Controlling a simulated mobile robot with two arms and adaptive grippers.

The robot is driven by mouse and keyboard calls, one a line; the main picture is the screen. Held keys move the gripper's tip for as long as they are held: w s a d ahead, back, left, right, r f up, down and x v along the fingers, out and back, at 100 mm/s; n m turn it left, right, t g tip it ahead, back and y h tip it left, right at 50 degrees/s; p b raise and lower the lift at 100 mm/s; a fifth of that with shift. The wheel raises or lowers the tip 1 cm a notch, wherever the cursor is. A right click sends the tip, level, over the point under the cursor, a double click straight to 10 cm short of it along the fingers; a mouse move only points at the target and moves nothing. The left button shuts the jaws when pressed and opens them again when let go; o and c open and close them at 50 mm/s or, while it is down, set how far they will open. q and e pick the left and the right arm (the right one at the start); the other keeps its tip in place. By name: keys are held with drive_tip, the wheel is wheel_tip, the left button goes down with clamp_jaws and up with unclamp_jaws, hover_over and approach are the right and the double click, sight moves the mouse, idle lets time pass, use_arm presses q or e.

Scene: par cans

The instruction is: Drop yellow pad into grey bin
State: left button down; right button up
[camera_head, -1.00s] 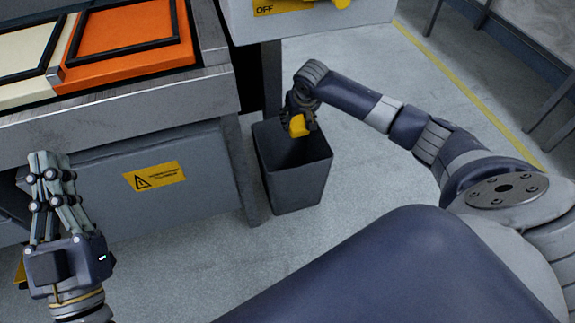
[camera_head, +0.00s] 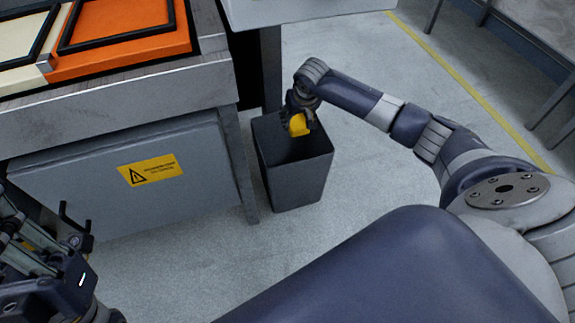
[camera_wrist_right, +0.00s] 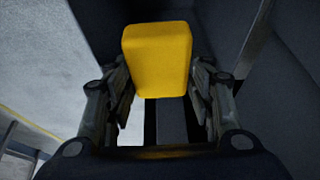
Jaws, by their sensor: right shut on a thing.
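The yellow pad (camera_head: 298,125) is a small block held in my right gripper (camera_head: 300,113), which is shut on it. In the right wrist view the pad (camera_wrist_right: 157,58) sits between the two fingers. The dark grey bin (camera_head: 295,183) stands upright on the floor, and its open top lies below the pad in the head view. The exact height of the pad over the rim is hard to tell. My left gripper (camera_head: 40,240) is at the lower left, partly cut off by the frame edge; its fingertips are unclear.
A metal workbench (camera_head: 120,108) with a cabinet (camera_head: 135,190) stands to the left of the bin. An orange framed panel (camera_head: 125,35) lies on it. A light grey box (camera_head: 300,10) is above and behind the bin. The floor (camera_head: 370,160) to the right is clear.

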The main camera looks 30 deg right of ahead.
drive_tip(key=o, duration=1.1)
drive_tip(key=v, duration=1.2)
drive_tip(key=shift+s, duration=0.1)
